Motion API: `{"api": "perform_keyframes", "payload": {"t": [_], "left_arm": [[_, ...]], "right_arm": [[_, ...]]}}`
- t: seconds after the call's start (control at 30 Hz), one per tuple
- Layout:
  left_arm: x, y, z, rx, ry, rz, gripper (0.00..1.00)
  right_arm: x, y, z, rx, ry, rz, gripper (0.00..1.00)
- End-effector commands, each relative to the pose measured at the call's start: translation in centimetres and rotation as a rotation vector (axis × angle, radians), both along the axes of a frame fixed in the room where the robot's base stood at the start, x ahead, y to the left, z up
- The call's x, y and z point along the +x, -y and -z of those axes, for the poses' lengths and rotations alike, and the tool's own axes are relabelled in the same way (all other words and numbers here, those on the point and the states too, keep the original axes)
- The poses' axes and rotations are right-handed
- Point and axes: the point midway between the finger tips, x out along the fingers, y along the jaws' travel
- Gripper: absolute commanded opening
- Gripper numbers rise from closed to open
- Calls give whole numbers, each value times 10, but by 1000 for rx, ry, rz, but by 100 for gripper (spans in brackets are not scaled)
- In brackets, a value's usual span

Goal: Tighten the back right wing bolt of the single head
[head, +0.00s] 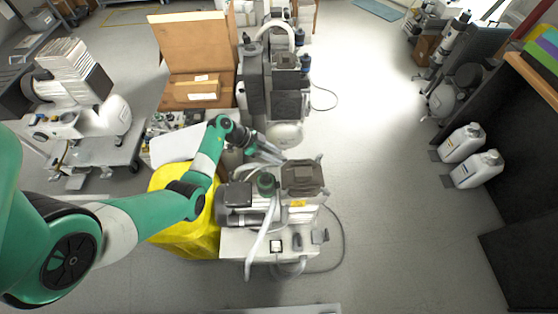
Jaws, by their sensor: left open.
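A compressor unit (262,240) stands in the middle of the view, with a dark grey square head (302,176) at its back right and a grey motor block (236,194) on its left. I take this head to be the single head. Its wing bolts are too small to make out. My left gripper (273,154) reaches in from the left over a yellow bin. It is open, just behind and left of the dark head, and appears empty. I cannot tell whether it touches anything. My right gripper is not in view.
Another compressor (255,85) stands close behind. A loose cable (343,235) lies on the floor to the right. White canisters (477,170) stand far right; the floor between is clear.

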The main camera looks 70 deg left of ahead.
Motion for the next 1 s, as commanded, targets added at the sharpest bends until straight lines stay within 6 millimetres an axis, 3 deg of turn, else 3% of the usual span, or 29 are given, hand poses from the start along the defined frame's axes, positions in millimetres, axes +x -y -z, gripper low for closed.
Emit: {"api": "perform_keyframes", "payload": {"t": [0.1,0.4,0.43,0.67,1.0], "left_arm": [[10,4,12,-1,0,1,44],[13,5,13,0,0,0,44],[13,5,13,0,0,0,42],[13,5,13,0,0,0,1],[13,5,13,0,0,1,0]], "right_arm": [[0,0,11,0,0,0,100],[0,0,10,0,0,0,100],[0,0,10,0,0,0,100],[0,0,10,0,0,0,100],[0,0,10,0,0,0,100]]}}
